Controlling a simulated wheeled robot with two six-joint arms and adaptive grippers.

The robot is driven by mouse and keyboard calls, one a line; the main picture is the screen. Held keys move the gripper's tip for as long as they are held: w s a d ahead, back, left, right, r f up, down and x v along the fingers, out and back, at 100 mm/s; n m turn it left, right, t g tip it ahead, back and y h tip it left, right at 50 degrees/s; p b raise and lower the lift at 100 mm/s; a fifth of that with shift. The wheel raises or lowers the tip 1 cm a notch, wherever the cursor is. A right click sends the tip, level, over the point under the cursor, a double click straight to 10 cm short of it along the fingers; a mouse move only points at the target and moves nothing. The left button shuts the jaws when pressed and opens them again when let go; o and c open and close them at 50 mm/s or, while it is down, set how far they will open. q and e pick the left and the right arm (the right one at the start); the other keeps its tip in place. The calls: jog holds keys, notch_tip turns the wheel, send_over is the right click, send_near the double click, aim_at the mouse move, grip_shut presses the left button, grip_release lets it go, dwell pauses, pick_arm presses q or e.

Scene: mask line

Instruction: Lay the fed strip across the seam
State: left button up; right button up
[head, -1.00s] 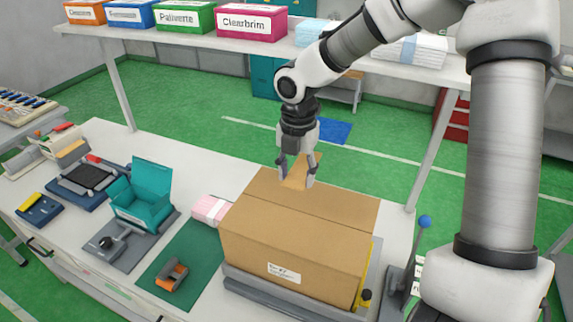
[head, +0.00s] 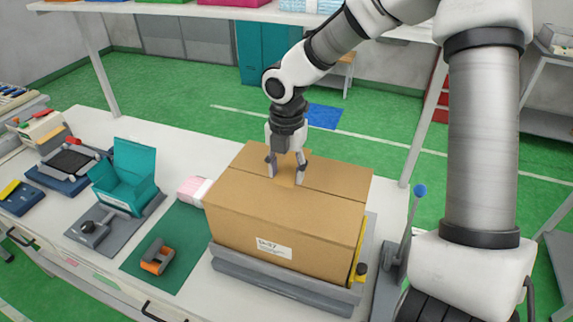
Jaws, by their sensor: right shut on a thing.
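A closed brown cardboard box (head: 265,210) stands on a grey platform, with a white label on its front. The seam between its top flaps runs left to right across the top. My right gripper (head: 284,180) points down over the box top and is shut on a tan strip (head: 287,168). The strip is partly hidden between the fingers, and its colour is close to the cardboard. The fingertips are at or just above the top, near the seam; I cannot tell whether the strip touches it. My left gripper is not in view.
An orange and grey tape dispenser (head: 157,257) sits on a green mat (head: 190,234) left of the box. A teal open box (head: 125,180) and a pink-white stack (head: 194,188) are farther left. A lever with a blue knob (head: 420,190) stands right of the box.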

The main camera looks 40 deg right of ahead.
jog(key=shift+s+r, duration=0.1)
jog(key=shift+o, duration=1.3)
jog(key=o, duration=0.5)
jog(key=shift+o, duration=0.4)
jog(key=o, duration=0.3)
notch_tip(320, 180, up, 7)
jog(key=p, duration=0.8)
